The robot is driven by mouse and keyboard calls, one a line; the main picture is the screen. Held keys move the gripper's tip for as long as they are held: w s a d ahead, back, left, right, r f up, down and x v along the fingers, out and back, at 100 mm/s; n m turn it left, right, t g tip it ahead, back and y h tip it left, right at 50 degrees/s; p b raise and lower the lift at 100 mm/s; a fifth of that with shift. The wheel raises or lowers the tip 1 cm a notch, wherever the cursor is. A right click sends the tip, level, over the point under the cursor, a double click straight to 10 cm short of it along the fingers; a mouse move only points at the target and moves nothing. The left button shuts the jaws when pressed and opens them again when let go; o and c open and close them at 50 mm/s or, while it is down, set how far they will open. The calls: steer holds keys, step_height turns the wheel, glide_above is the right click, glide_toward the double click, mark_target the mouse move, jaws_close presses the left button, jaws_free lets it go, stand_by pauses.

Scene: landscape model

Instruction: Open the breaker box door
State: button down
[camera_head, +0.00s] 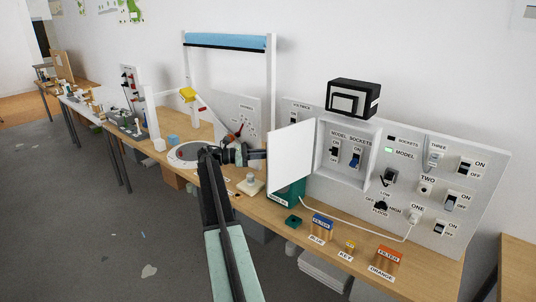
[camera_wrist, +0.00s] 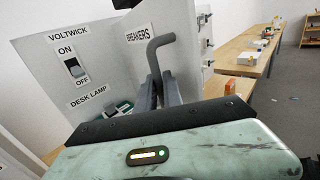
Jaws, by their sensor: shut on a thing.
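The breaker box door (camera_head: 292,158) is a white panel. It stands swung out from the wall panel, and the open breaker box (camera_head: 366,150) shows two switches inside, labelled MODEL and SOCKETS. In the wrist view the door (camera_wrist: 182,25) carries a BREAKERS label and a grey bent handle (camera_wrist: 160,41). My gripper (camera_head: 262,154) is on the door's left side in the head view, its tips partly hidden by the door. In the wrist view my gripper (camera_wrist: 156,92) is shut on the handle, its fingers close together around its lower part.
A desk-lamp switch (camera_wrist: 73,67) is on the panel beside the door. A black box (camera_head: 353,98) sits on top of the panel. Blue (camera_head: 322,226) and orange (camera_head: 388,260) filter blocks and a white cable lie on the wooden bench (camera_head: 290,240). Floor at left is open.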

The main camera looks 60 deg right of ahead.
steer(key=shift+s+d, duration=0.1)
steer(key=shift+s, duration=0.1)
steer(key=c, duration=1.8)
jaws_free()
steer(key=shift+s+d, duration=0.1)
steer(key=shift+o, duration=0.2)
steer(key=v, duration=0.8)
